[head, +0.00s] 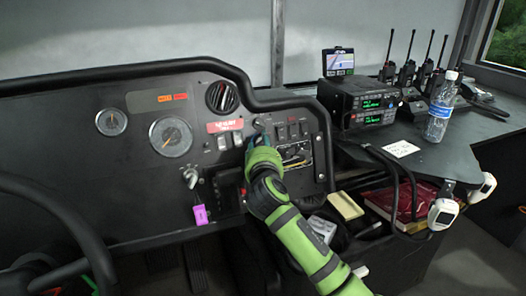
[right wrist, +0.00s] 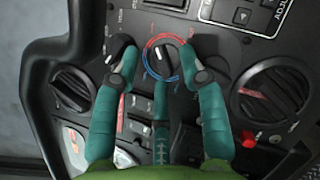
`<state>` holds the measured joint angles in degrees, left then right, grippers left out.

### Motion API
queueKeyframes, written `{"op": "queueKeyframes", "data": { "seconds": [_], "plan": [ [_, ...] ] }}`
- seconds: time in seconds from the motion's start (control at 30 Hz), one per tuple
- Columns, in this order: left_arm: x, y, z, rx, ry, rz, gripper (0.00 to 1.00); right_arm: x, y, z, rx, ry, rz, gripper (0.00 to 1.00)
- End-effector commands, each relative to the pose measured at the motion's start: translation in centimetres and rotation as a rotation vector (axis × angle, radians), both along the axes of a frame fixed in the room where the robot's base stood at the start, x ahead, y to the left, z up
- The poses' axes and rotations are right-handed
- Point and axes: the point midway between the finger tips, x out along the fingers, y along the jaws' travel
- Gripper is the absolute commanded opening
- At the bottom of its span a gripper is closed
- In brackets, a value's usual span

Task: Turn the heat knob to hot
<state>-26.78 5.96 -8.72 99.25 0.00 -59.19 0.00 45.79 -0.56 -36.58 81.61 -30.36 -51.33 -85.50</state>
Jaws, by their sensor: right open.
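The heat knob (right wrist: 163,58) is a round black knob with a short white mark, inside a ring that is part red and part blue. In the right wrist view the mark lies on the knob's upper-left part. My right gripper (right wrist: 168,64) is open, with two teal fingers on either side of the knob and a third below it. The fingers look apart from the knob. In the head view my right gripper (head: 257,143) is at the dashboard (head: 95,185), and its fingers and arm hide much of this area. My left gripper is not clearly visible.
Another black knob (right wrist: 120,48) sits close behind the left finger. Air vents (right wrist: 270,92) and rocker switches (right wrist: 138,118) surround the area. The steering wheel (head: 62,212) is at left. A radio (head: 362,105) and a water bottle (head: 441,108) stand on the right counter.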

Motion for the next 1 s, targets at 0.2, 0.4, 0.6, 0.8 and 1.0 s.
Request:
{"op": "queueKeyframes", "data": {
  "seconds": [0.2, 0.4, 0.6, 0.8, 1.0],
  "plan": [
    [0.0, 0.0, 0.0, 0.0, 0.0, 0.0, 0.0, -2.3, 0.0, 0.1, 0.0, -0.001, 0.002, 0.42],
    [0.0, 0.0, 0.0, 0.0, 0.0, 0.0, 0.0, -6.2, -0.1, 0.3, 0.001, 0.0, 0.001, 0.42],
    [0.0, 0.0, 0.0, 0.0, 0.0, 0.0, 0.0, -9.6, -0.1, 0.5, 0.0, -0.001, -0.001, 0.42],
    [0.0, 0.0, 0.0, 0.0, 0.0, 0.0, 0.0, -11.5, -0.2, 0.7, -0.001, -0.001, -0.003, 0.42],
    [0.0, 0.0, 0.0, 0.0, 0.0, 0.0, 0.0, -11.8, -0.3, 0.8, -0.001, -0.001, -0.004, 0.42]
  ]
}}
